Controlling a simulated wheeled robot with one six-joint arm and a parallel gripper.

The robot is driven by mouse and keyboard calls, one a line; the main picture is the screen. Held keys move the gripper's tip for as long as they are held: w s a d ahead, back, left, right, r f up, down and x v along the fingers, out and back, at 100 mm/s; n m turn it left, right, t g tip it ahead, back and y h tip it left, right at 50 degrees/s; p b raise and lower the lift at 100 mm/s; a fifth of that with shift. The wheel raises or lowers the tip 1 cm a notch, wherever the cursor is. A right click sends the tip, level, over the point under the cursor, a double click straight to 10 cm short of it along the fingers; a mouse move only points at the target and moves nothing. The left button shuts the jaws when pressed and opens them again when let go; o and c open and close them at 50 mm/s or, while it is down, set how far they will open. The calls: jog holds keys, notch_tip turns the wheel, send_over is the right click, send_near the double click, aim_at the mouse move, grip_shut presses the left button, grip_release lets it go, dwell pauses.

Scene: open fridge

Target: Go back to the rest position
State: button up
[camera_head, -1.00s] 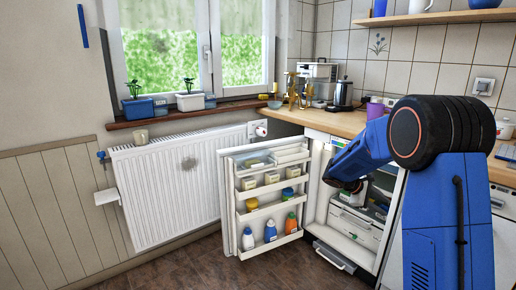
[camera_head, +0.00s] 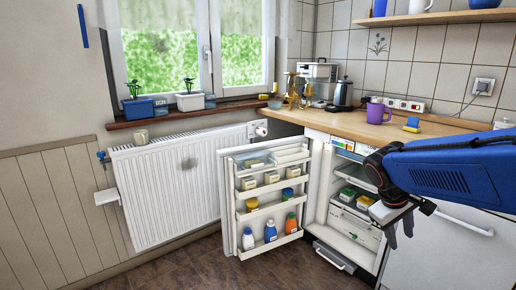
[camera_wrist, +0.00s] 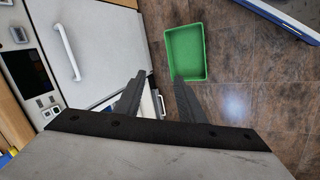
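My gripper (camera_head: 402,232) hangs in front of the right side of the open fridge (camera_head: 322,215), fingers pointing down. In the wrist view its two dark fingers (camera_wrist: 159,76) stand apart, with nothing held between them. The blue arm reaches in from the right edge and covers part of the fridge opening. The fridge door (camera_head: 238,215) stands wide open to the left, with bottles and small packs on its racks. Small green-topped packs (camera_head: 348,193) lie on a shelf inside.
A green tray (camera_wrist: 187,52) lies on the brown floor in the wrist view. A white cabinet front (camera_head: 445,255) stands right of the fridge. A purple mug (camera_head: 376,113) and a kettle (camera_head: 343,94) stand on the worktop above. A radiator (camera_head: 165,185) is at left.

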jog(key=s+a+f+m+t+y, duration=0.1)
jog(key=s+a+y, duration=0.1)
jog(key=s+a, duration=0.3)
jog(key=s+a+f+m+t+y, duration=0.1)
jog(key=s+a, duration=0.4)
jog(key=s, duration=0.7)
jog(key=shift+s+m+t+y, duration=0.2)
jog(key=shift+m+t+y, duration=0.3)
jog(key=shift+m+y, duration=0.3)
jog(key=shift+d, duration=0.1)
jog(key=shift+c, duration=0.8)
